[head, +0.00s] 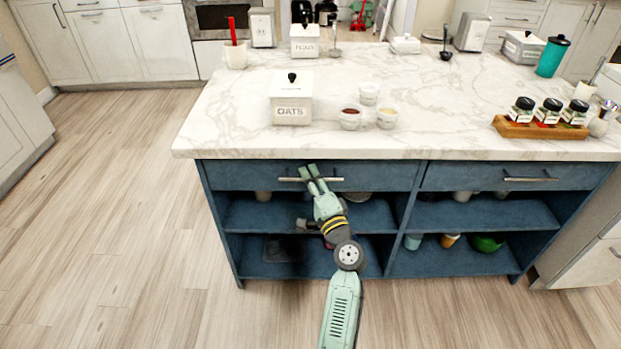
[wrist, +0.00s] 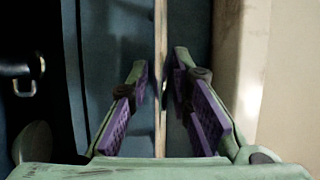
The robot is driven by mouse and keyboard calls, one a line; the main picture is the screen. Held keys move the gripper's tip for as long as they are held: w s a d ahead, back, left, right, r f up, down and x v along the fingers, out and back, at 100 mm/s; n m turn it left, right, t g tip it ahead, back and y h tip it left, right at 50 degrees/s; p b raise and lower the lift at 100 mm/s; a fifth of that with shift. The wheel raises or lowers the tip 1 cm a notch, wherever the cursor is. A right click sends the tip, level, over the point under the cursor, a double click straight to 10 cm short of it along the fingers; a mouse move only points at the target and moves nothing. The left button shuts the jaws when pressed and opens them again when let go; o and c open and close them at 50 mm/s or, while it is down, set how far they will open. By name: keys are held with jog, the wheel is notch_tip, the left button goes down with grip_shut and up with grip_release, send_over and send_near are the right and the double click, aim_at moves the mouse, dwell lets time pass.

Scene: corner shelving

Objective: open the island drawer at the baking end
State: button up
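The blue island's left drawer (head: 240,175) lies under the end of the counter with the oats canister. Its front looks flush with the island, so it appears closed. A slim metal bar handle (head: 333,179) runs across it. My gripper (head: 311,170) is at this handle, with its fingers pointing toward the drawer front. In the wrist view the handle (wrist: 160,60) runs upright between the two purple-padded fingers of my gripper (wrist: 160,85). The fingers are open, one on each side of the bar, with a small gap visible on both sides.
The right drawer (head: 455,176) is beside it, closed. Open shelves (head: 470,214) below hold bowls and cups. The marble top (head: 240,110) overhangs the drawers and carries the oats canister (head: 291,100), small bowls and a spice rack (head: 540,128). Floor (head: 120,220) at left is clear.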

grip_shut()
dwell(0.6)
